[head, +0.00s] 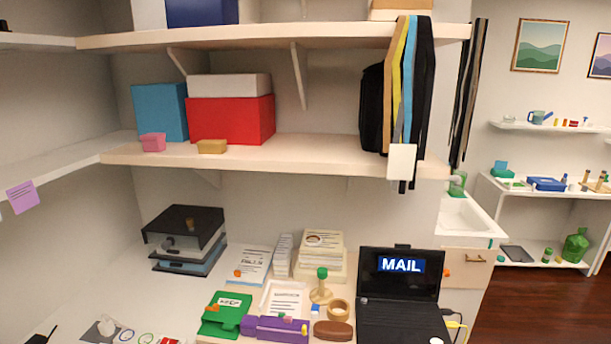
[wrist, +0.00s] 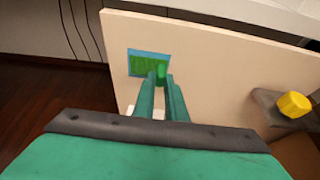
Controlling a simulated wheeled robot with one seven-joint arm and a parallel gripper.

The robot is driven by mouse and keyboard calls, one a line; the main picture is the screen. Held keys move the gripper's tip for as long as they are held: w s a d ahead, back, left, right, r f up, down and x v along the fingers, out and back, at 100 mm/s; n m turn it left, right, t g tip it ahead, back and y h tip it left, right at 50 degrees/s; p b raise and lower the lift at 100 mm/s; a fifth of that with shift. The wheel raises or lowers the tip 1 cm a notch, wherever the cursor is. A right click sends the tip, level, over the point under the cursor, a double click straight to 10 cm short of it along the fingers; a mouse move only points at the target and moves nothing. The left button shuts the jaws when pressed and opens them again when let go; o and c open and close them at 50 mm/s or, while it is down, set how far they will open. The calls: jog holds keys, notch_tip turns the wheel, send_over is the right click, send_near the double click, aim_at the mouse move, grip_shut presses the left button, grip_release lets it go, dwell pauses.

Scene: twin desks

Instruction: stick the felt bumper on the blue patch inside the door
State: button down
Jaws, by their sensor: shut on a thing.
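In the wrist view, my gripper (wrist: 162,82) points at a pale panel (wrist: 220,70), which looks like the inside of the door. Its two teal fingers are close together, shut on a small bright green piece (wrist: 161,71), which I take to be the felt bumper. The blue patch (wrist: 150,52) is on the panel just beyond the fingertips. A darker green area fills much of the patch, and the green piece overlaps its right part. I cannot tell whether the piece touches the patch. The head view does not show my gripper, the patch or the bumper.
A yellow knob (wrist: 294,104) on a grey bracket juts out at the right of the wrist view. Dark wooden floor (wrist: 50,100) lies open to the left. The head view shows a cluttered desk with a laptop (head: 400,290) and shelves (head: 250,155) above.

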jog(key=shift+w+a, duration=0.15)
jog(key=shift+a, duration=0.75)
jog(key=shift+w+a, duration=0.1)
jog(key=shift+a, duration=0.8)
dwell(1.4)
jog(key=c, duration=1.7)
grip_release()
jog(key=shift+s+d, duration=0.4)
jog(key=shift+d, duration=0.9)
jog(key=shift+s+d, duration=0.4)
jog(key=shift+d, duration=0.85)
jog(key=shift+s+d, duration=0.4)
jog(key=shift+d, duration=0.9)
